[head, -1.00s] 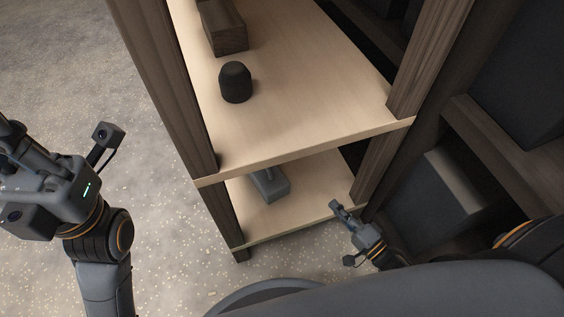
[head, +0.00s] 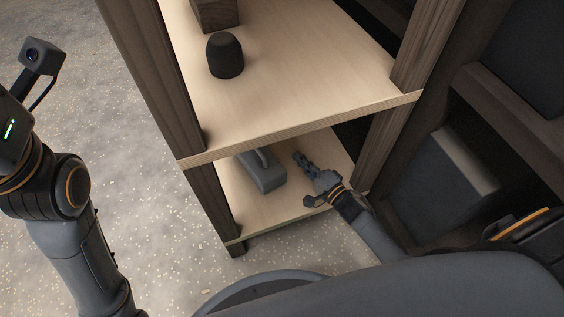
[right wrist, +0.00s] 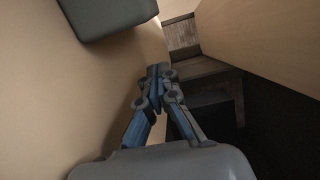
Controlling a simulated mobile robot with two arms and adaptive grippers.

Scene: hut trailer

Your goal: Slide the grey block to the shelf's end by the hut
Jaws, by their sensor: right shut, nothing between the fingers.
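The grey block (head: 265,178) lies on the lower shelf (head: 279,209), towards its left side in the head view, with a handle-like bar on top. Its far part is hidden under the upper shelf. My right gripper (head: 299,157) is shut and empty over the lower shelf, to the right of the block and apart from it. In the right wrist view the shut fingertips (right wrist: 158,70) point along the shelf, and the block (right wrist: 108,14) shows at the upper left. My left arm is at the left edge of the head view; its gripper fingers are out of frame.
The upper shelf (head: 290,97) holds a black rounded object (head: 225,56) and a brown wooden box (head: 215,13). Dark posts (head: 211,205) flank the shelves on the left and right (head: 384,140). A grey box (head: 440,175) sits right of the unit.

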